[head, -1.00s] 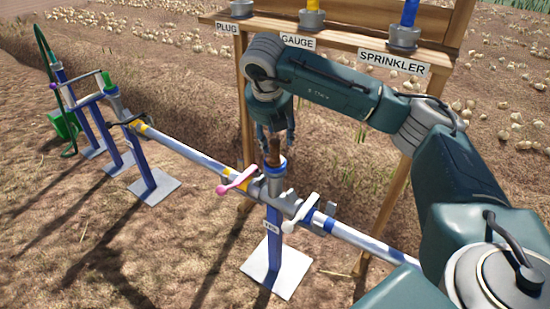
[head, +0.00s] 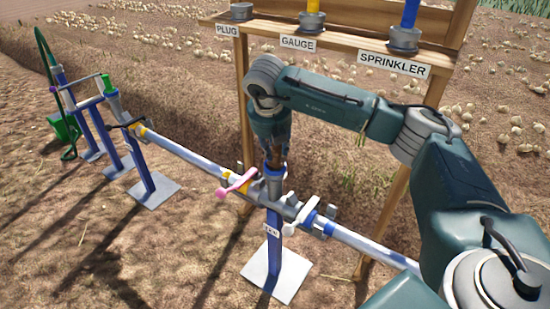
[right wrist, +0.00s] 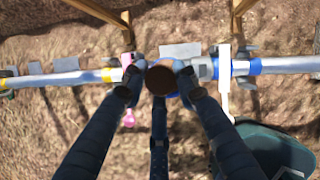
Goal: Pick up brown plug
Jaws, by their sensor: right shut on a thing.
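The brown plug (head: 274,157) stands upright in the top of the blue and grey pipe riser (head: 274,182). In the right wrist view the plug (right wrist: 160,80) shows from above as a dark brown disc between the fingertips. My right gripper (head: 273,152) points down over the riser. In the right wrist view its two fingers (right wrist: 160,78) are closed on the plug from both sides. The plug's lower end is hidden in the riser. My left gripper is not in view.
A pink-handled valve (head: 236,184) and a white-handled valve (head: 299,212) flank the riser on the horizontal pipe (head: 190,153). Behind is a wooden rack with a PLUG holder (head: 241,12), a GAUGE holder (head: 312,19) and a SPRINKLER holder (head: 403,38).

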